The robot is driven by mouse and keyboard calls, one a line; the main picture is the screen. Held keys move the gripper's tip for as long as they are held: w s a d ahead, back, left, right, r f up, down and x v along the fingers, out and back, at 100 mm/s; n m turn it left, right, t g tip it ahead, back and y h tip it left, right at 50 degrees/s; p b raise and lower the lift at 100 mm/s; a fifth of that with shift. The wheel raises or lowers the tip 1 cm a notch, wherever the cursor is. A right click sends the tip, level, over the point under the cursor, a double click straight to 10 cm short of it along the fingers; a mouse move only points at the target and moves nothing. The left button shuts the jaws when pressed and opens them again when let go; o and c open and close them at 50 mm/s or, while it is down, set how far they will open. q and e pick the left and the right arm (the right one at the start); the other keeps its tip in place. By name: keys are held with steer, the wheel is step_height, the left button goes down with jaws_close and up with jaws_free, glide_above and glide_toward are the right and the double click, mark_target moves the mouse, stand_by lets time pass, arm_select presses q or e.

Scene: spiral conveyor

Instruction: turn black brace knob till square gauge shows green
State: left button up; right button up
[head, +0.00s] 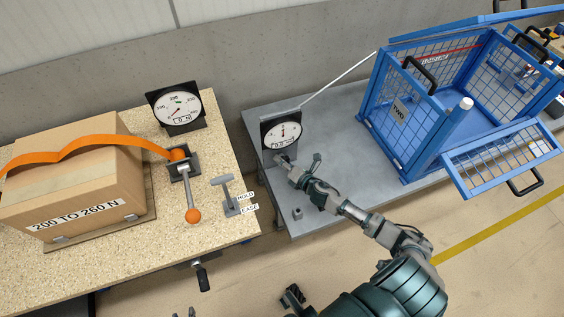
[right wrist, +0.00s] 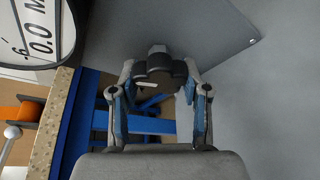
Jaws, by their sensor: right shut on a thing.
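The square gauge (head: 282,129) stands on the grey table, with a black frame and a white dial. Its needle is near upright and I see no green on it. Part of its dial also shows in the right wrist view (right wrist: 35,30). The black brace knob (right wrist: 160,68) sits on a short grey stem, between the fingers of my right gripper (right wrist: 159,88), which is shut on it. In the head view my right gripper (head: 286,164) is just below the gauge and hides most of the knob. A dark part at the bottom edge may be my left gripper (head: 293,296); its state is unclear.
The blue mesh cage (head: 405,135) stands right of the gauge, with a white rod running towards it. Left, a speckled bench (head: 130,265) holds a strapped carton (head: 75,180), an orange-knobbed lever (head: 190,190) and another gauge (head: 177,107). A small block (head: 297,213) is near the table's front edge.

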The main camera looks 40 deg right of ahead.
steer(key=shift+a+r, duration=0.1)
steer(key=shift+a, duration=0.1)
steer(key=m, duration=0.1)
steer(key=d+m+t+y+b, duration=0.1)
steer(key=shift+d+f+m, duration=0.1)
steer(key=shift+f+m, duration=0.1)
steer(key=shift+m, duration=0.1)
steer(key=shift+r, duration=0.1)
arm_select(q)
steer(key=w+t, duration=0.1)
steer(key=w+d+r+t, duration=0.1)
steer(key=w+r, duration=0.1)
steer(key=shift+w+d+r+t+h, duration=0.15)
steer(key=shift+d+t+h, duration=0.15)
steer(key=shift+d+t, duration=0.1)
arm_select(e)
steer(key=shift+a+r, duration=0.15)
steer(key=shift+a, duration=0.15)
